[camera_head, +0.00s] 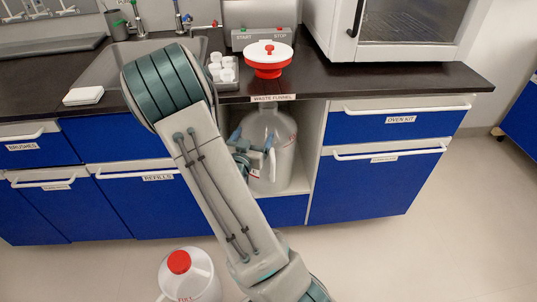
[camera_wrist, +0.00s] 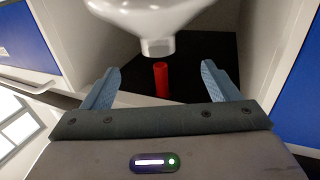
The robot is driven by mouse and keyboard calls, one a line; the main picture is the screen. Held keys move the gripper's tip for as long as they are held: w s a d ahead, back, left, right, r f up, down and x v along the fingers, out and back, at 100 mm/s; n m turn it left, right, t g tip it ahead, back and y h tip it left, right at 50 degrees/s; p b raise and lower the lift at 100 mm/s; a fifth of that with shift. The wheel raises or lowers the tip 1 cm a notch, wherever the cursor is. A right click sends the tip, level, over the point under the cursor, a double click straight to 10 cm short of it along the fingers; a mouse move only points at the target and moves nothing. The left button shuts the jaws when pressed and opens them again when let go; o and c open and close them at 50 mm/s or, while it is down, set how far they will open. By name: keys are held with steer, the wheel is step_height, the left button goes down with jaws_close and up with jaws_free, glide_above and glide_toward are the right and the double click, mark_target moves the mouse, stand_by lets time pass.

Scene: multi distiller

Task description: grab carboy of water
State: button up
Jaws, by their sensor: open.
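A translucent grey-white carboy (camera_head: 282,165) stands upright in the open cabinet bay under the WASTE FUNNEL label. Another white carboy (camera_head: 200,280) with a red cap and red lettering stands on the floor in front. I cannot tell which holds water. My gripper (camera_head: 254,140) is at the carboy in the bay, its blue fingers open in front of its upper part. In the wrist view my gripper (camera_wrist: 161,70) is wide open, with a glossy white body (camera_wrist: 150,15) beyond it and a red tube-like piece (camera_wrist: 161,80) between the fingers. Contact is not clear.
Cabinet walls flank the bay closely, with blue drawers (camera_head: 390,185) at right and blue doors at left. The dark counter (camera_head: 430,80) above bears a red and white funnel (camera_head: 268,58), a tray of small white containers (camera_head: 222,72) and an oven (camera_head: 400,30). The floor at right is clear.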

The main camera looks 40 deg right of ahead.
mark_target(266, 114)
steer(key=x, duration=0.7)
steer(key=shift+d, duration=0.15)
steer(key=shift+b+x, duration=0.6)
steer(key=shift+x, duration=2.2)
steer(key=shift+s+d+r, duration=0.1)
jaws_close()
steer(key=shift+r, duration=0.25)
